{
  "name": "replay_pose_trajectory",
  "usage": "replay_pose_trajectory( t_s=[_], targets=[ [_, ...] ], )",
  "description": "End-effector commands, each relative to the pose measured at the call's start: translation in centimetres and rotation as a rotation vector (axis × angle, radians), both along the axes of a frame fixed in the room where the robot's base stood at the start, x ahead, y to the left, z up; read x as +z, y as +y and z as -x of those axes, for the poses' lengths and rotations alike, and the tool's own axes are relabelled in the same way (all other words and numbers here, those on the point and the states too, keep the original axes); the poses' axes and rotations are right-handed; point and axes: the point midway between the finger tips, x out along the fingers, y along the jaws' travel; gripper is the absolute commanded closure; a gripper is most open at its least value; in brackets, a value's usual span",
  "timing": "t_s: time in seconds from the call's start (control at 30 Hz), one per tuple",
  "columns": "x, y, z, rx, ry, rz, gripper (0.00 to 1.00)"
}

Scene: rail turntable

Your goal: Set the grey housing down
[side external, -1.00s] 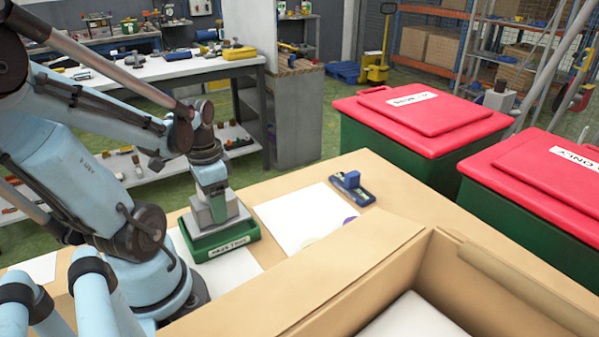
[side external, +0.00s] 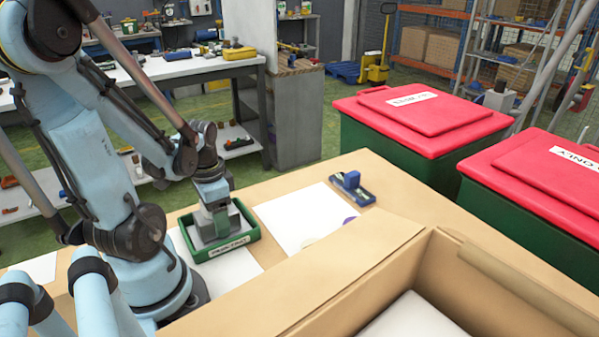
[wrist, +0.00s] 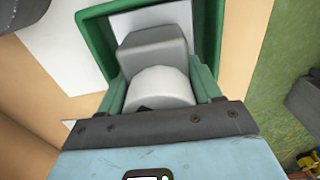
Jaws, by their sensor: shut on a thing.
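The grey housing (wrist: 152,45) has a blocky body and a pale rounded part (wrist: 160,88) between my fingers in the wrist view. My gripper (wrist: 158,80) is shut on it, with one green finger on each side. In the side external view my gripper (side external: 218,212) points down over the green tray (side external: 232,245). The housing (side external: 206,229) is inside the tray's walls there, upright and partly hidden by the fingers. I cannot tell whether its underside touches the tray floor. The tray also shows in the wrist view (wrist: 96,40), with pale bare floor beyond the housing.
A white sheet (side external: 295,215) and a blue device (side external: 352,188) lie to the right of the tray on the tan table (side external: 375,165). A large open cardboard box (side external: 340,270) stands in front. Red-lidded green bins (side external: 425,115) stand behind at right.

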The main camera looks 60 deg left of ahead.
Motion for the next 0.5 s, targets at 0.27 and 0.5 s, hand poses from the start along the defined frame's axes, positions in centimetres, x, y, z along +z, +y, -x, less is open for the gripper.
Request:
replay_pose_trajectory(
  t_s=[0.27,0.5],
  targets=[
    [-0.06,0.02,-0.02,0.0,0.0,0.0,0.1],
    [0.0,0.01,-0.01,0.0,0.0,0.0,0.1]
  ],
)
